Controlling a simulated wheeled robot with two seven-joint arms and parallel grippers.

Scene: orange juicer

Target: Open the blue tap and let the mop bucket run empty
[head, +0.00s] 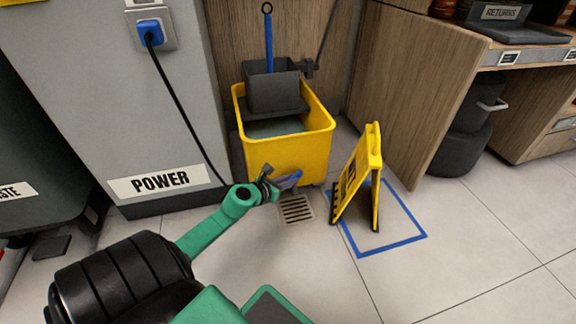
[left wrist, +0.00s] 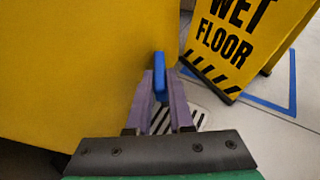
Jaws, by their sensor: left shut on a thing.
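The yellow mop bucket (head: 300,150) stands upright on the floor with greyish water (head: 275,128) showing inside under a dark wringer (head: 272,88). Its yellow wall also fills the left of the left wrist view (left wrist: 70,65). My left gripper (head: 290,180) is low at the bucket's front. In the left wrist view, its purple fingers (left wrist: 159,92) are shut on the blue tap (left wrist: 159,65), whose upper part sticks up between them. The tap's lower part is hidden by the fingers, and I cannot make the tap out in the head view. My right gripper is not in view.
A floor drain (head: 296,209) lies just below the gripper. A yellow wet-floor sign (head: 362,170) stands to the right within a blue taped outline (head: 395,246). A grey POWER cabinet (head: 110,100) with a plugged black cable (head: 183,115) is at left.

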